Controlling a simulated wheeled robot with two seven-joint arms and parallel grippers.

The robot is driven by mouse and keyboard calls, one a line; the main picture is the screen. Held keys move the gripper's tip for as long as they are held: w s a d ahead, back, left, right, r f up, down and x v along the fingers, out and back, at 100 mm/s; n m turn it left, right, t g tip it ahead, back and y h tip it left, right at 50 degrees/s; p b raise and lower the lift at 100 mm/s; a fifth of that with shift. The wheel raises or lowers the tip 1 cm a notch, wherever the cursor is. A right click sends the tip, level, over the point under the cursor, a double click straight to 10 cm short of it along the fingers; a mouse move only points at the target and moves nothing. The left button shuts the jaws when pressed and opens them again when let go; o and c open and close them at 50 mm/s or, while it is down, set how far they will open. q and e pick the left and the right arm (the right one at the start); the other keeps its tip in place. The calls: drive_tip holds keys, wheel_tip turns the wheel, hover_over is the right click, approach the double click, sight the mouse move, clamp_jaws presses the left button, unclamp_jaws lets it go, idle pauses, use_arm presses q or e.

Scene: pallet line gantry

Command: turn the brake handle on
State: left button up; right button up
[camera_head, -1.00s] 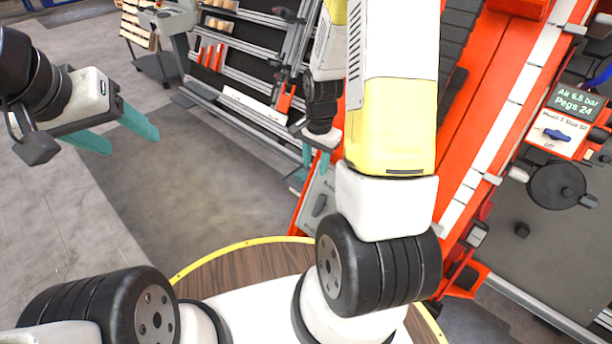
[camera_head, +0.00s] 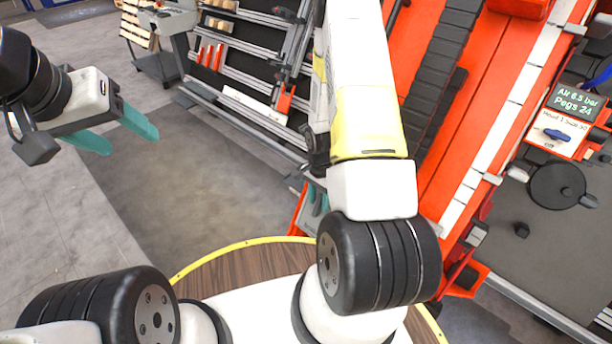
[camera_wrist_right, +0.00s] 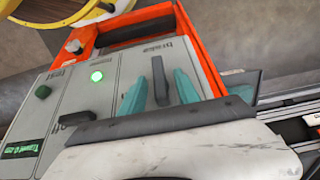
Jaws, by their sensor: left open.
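The brake handle (camera_wrist_right: 159,80) is a dark lever on a grey control panel (camera_wrist_right: 75,107), beneath a label that seems to read "brake" in the right wrist view. My right gripper (camera_wrist_right: 159,88) is open, with one teal finger on each side of the handle. Small gaps seem to separate the fingers from it; contact is not clear. In the head view my right gripper (camera_head: 315,195) is mostly hidden behind my right arm. My left gripper (camera_head: 130,142) is open and empty in the air at the upper left.
The panel also carries a lit green button (camera_wrist_right: 96,76), a dark green button (camera_wrist_right: 43,91) and a small display (camera_wrist_right: 22,148). An orange frame (camera_wrist_right: 205,50) edges it. An orange conveyor (camera_head: 455,130) stands at the right. Grey floor (camera_head: 215,170) between is clear.

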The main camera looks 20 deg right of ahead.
sight(316, 204)
clamp_jaws()
drive_tip(key=shift+a, duration=0.1)
idle(0.3)
drive_tip(key=g, duration=0.1)
drive_tip(key=n+g+h, duration=0.1)
drive_tip(key=n+h, duration=0.1)
drive_tip(key=shift+w+a+f+g, duration=0.1)
drive_tip(key=shift+w+a+g, duration=0.15)
drive_tip(key=shift+w+g, duration=0.15)
drive_tip(key=g+h, duration=0.1)
drive_tip(key=n+g+h, duration=0.1)
drive_tip(key=n, duration=0.1)
drive_tip(key=shift+w+a+f+g+h, duration=0.2)
drive_tip(key=shift+w+a+g+h, duration=0.05)
drive_tip(key=shift+g+h, duration=0.15)
drive_tip(key=n+h, duration=0.1)
drive_tip(key=n+g+h, duration=0.2)
drive_tip(key=h, duration=0.1)
drive_tip(key=shift+w+a+f, duration=0.1)
drive_tip(key=shift+a+f, duration=0.2)
drive_tip(key=shift+f, duration=0.1)
drive_tip(key=shift+a+f+n+g+h, duration=0.15)
drive_tip(key=shift+n+g+h, duration=0.15)
drive_tip(key=shift+n+h, duration=0.55)
drive_tip(key=shift+f+n+g+h, duration=0.15)
drive_tip(key=shift+n+g+h, duration=0.15)
drive_tip(key=shift+n+h, duration=0.5)
drive_tip(key=shift+h, duration=0.45)
